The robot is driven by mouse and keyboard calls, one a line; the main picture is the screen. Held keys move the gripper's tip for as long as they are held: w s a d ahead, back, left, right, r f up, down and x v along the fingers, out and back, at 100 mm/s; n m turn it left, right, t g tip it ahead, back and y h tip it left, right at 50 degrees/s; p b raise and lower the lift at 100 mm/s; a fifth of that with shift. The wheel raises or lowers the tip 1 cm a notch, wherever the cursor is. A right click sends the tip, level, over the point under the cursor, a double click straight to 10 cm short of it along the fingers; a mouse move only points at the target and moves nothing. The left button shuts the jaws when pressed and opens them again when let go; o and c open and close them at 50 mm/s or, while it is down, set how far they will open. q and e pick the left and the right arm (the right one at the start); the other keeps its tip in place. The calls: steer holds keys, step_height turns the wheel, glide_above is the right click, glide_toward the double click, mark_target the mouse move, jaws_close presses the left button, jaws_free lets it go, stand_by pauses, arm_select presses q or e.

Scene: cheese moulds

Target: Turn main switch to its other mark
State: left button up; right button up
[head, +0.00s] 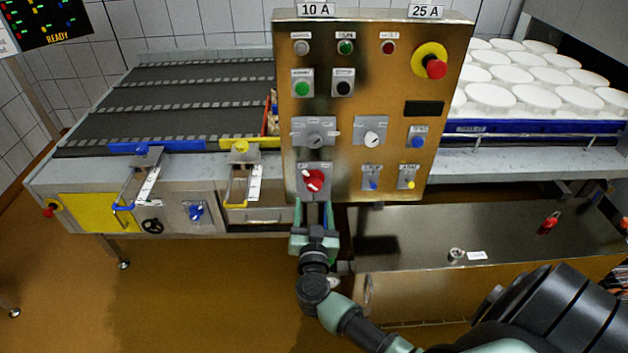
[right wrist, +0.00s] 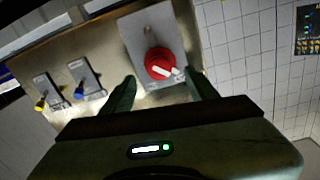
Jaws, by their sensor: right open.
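The main switch (head: 314,180) is a red rotary knob on a grey plate, low on the left side of the brassy control panel. Its white pointer is toward the upper left in the head view. The red knob (right wrist: 160,63) also shows in the right wrist view, its white bar toward the lower right. My right gripper (head: 314,208) is just below the knob, fingers pointing up at it. In the right wrist view my right gripper (right wrist: 163,86) is open, its fingers apart on either side of the knob's lower edge, with nothing between them. The plate's marks are too small to read.
Beside the switch are a small blue toggle (head: 373,184) and a yellow toggle (head: 409,183). Above are a grey selector (head: 315,140), a white dial (head: 371,137) and a red emergency button (head: 436,68). A metal bench (head: 400,235) stands at the lower right.

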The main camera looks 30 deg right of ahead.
mark_target(314, 188)
steer(key=x, duration=0.8)
steer(key=shift+s+d+r, duration=0.1)
steer(key=shift+s+r, duration=0.05)
steer(key=shift+r, duration=0.1)
steer(key=c, duration=1.2)
